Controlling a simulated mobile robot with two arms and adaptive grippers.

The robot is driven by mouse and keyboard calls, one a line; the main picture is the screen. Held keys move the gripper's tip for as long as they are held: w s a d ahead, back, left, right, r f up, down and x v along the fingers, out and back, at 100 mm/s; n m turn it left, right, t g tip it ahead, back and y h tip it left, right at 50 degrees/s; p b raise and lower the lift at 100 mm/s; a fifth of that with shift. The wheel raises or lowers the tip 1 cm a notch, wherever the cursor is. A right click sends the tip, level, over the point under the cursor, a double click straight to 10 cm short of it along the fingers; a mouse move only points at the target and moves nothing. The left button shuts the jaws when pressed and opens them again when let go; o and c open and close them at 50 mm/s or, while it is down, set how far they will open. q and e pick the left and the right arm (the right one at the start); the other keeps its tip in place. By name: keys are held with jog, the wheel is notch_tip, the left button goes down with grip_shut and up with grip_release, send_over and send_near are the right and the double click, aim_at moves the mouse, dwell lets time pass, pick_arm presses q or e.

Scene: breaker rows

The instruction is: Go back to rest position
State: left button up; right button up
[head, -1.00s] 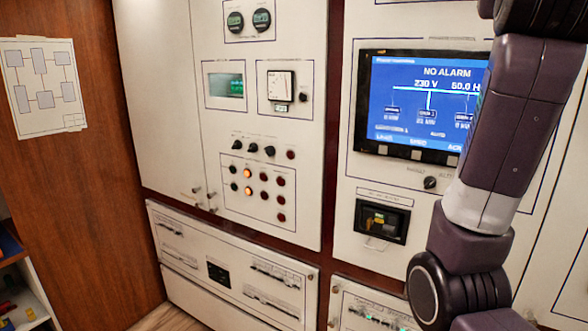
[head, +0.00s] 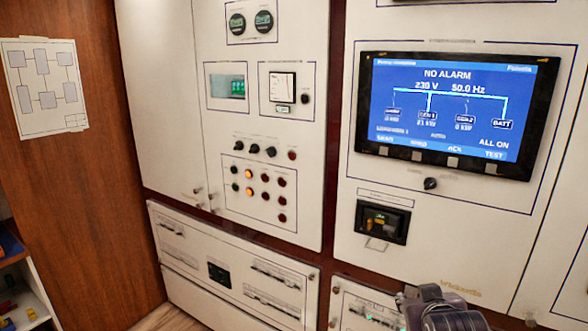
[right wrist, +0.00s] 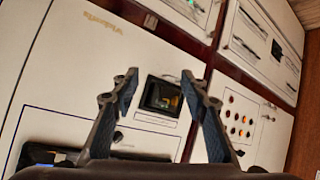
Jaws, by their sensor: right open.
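My right gripper (head: 440,306) shows at the bottom right of the head view, low in front of the cabinet panels. In the right wrist view its two fingers (right wrist: 160,75) are spread apart with nothing between them. Beyond the gap is the cabinet front with a small black recessed switch box (right wrist: 163,96), which also shows in the head view (head: 382,222). The gripper appears apart from the panel. My left gripper is in neither view.
A blue display (head: 455,108) reading NO ALARM is on the right cabinet panel. Knobs and lamps, two of them lit orange (head: 249,182), are on the middle panel. A wooden wall with a diagram sheet (head: 46,85) and a shelf (head: 25,290) stand at left.

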jog(key=s+a+f+n+g+y, duration=0.1)
jog(key=s+a+f+g+y, duration=0.2)
jog(key=s+f, duration=1.1)
jog(key=s+a+f+n+g, duration=0.1)
jog(key=s+a+f+g, duration=0.3)
jog(key=s+f, duration=1.05)
jog(key=s+f+g+b, duration=0.1)
jog(key=s+f, duration=0.1)
jog(key=f, duration=0.9)
jog(key=s+f+g+b, duration=0.1)
jog(key=s+f, duration=0.2)
jog(key=f, duration=0.8)
jog(key=s+d+f+g+b, duration=0.1)
jog(key=s+d+f, duration=0.3)
jog(key=s+f, duration=1.3)
notch_tip(320, 180, down, 3)
jog(key=shift+s+f+b, duration=0.15)
jog(key=shift+b, duration=0.6)
jog(key=shift+c, duration=0.6)
